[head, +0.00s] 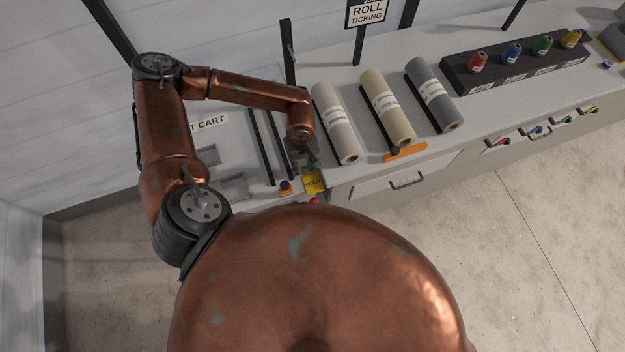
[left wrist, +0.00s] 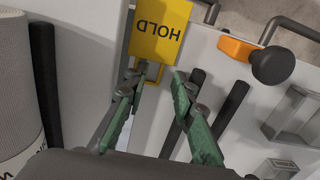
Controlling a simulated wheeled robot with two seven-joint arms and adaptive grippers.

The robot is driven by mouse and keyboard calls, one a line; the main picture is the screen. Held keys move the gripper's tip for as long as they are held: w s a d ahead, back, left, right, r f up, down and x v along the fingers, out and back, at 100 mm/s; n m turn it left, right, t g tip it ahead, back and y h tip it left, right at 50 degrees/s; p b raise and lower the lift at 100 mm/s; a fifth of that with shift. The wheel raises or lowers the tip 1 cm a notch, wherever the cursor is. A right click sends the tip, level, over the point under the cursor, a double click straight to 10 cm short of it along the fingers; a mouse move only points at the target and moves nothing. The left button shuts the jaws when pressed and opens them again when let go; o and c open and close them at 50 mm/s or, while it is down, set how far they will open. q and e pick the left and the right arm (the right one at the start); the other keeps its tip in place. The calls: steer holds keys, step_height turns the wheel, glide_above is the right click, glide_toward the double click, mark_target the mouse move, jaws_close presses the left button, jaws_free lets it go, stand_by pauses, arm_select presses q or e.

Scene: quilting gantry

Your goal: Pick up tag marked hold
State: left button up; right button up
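The yellow tag (head: 313,181) marked HOLD is at the front edge of the work surface, where the cart top meets the counter. In the left wrist view the tag (left wrist: 160,30) is at the top, its lettering upside down. My left gripper (head: 307,163) is just behind the tag in the head view, small and partly hidden by its own wrist. My right gripper is not in view.
Three fabric rolls (head: 386,107) lie right of my left gripper. Dark bars (head: 262,146) lie on the cart top to its left. A black knob on an orange base (left wrist: 272,66) is close beside the tag. A dark spool rack (head: 515,65) stands farther right.

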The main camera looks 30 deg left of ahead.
arm_select(q)
steer(key=shift+f, duration=0.35)
steer(key=shift+f, duration=0.1)
steer(key=shift+c, duration=0.5)
jaws_close()
